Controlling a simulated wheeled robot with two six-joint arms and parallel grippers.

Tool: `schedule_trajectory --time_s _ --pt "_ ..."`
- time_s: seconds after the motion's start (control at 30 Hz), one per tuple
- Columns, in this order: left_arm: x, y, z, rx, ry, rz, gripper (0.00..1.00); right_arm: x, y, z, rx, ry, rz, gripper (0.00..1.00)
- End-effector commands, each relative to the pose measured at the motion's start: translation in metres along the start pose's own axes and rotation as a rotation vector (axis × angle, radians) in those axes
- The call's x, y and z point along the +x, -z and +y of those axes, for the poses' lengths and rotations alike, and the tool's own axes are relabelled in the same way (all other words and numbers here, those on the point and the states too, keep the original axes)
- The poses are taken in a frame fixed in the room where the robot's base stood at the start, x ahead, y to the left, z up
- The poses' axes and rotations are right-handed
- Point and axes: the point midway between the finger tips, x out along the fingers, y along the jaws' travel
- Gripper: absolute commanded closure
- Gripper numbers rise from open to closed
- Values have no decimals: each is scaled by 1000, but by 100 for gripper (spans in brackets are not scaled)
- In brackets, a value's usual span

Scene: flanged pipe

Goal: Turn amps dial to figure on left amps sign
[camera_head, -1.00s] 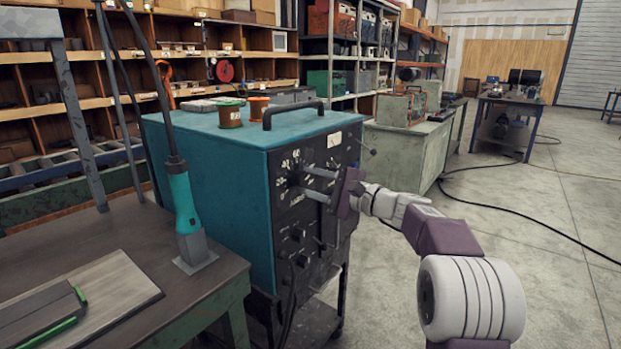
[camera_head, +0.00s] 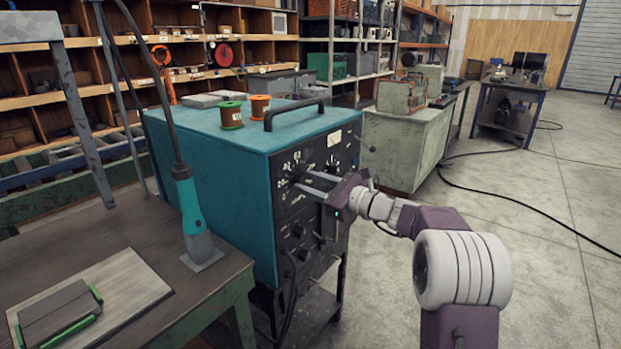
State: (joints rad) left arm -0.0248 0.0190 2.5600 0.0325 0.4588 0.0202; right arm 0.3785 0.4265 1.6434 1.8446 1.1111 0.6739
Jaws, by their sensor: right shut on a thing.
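The teal welding machine (camera_head: 205,155) stands in the middle with its black front panel (camera_head: 300,222) facing right. The amps dial (camera_head: 297,172) is at the panel's upper left, with pale figures around it. My right gripper (camera_head: 302,178) reaches in from the right and is shut on the dial's knob, its two grey fingers lying against the panel. The fingers cover most of the knob, so I cannot tell which figure it points to. No amps sign can be made out in this view. My left gripper is not in view.
A workbench (camera_head: 95,225) at left holds a board, a dark block with green edges and a teal-handled torch (camera_head: 188,205). Two wire spools (camera_head: 231,115) sit on the machine. Cables hang below the panel.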

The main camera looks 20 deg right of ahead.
Motion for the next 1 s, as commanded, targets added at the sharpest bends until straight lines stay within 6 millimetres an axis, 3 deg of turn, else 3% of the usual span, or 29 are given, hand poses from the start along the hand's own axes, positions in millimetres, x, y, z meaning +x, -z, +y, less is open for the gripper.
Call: schedule_trajectory --time_s 0.77,0.8,0.87,1.0 --pt "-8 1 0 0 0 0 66 0 2 1 91 -2 3 100" --pt "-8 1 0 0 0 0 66 0 2 1 90 -2 3 52" --pt "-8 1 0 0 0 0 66 0 2 1 90 -2 3 41" --pt "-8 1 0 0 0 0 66 0 1 1 88 -1 2 41"
